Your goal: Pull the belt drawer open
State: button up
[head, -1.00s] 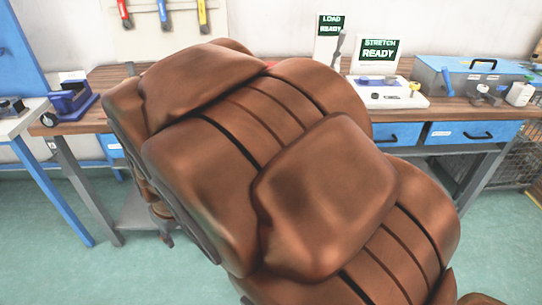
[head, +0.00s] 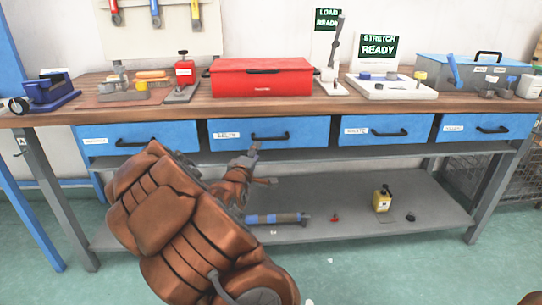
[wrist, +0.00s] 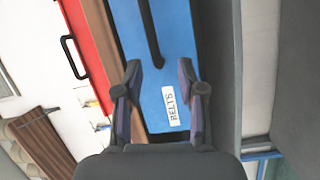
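The belt drawer (head: 225,133) is the blue drawer second from the left under the bench top, and it is closed. Its dark bar handle (head: 271,138) runs across the front. In the wrist view the blue front (wrist: 185,55) fills the middle, with a white "BELTS" label (wrist: 171,107) and the handle (wrist: 149,35) ahead of my fingers. My gripper (wrist: 158,76) is open and empty, its two fingers apart. In the head view my gripper (head: 254,165) is just below and in front of the drawer, partly hidden by my brown arm. Contact with the handle does not show.
More blue drawers stand left (head: 165,133) and right (head: 358,130). A red toolbox (head: 262,78) sits on the wooden bench top above.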

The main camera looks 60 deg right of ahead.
aim_at(270, 140)
jog(key=shift+d+r+n+h+b, duration=0.15)
jog(key=shift+d+h+b, duration=0.25)
jog(key=shift+d, duration=1.15)
jog(key=shift+d+r+n+h+b, duration=0.1)
jog(key=shift+d+r+h+b, duration=0.25)
jog(key=shift+d, duration=1.25)
jog(key=shift+d+n+h+b, duration=0.2)
jog(key=shift+d+b, duration=0.3)
jog(key=shift+d, duration=1.05)
jog(key=shift+g, duration=0.4)
grip_shut()
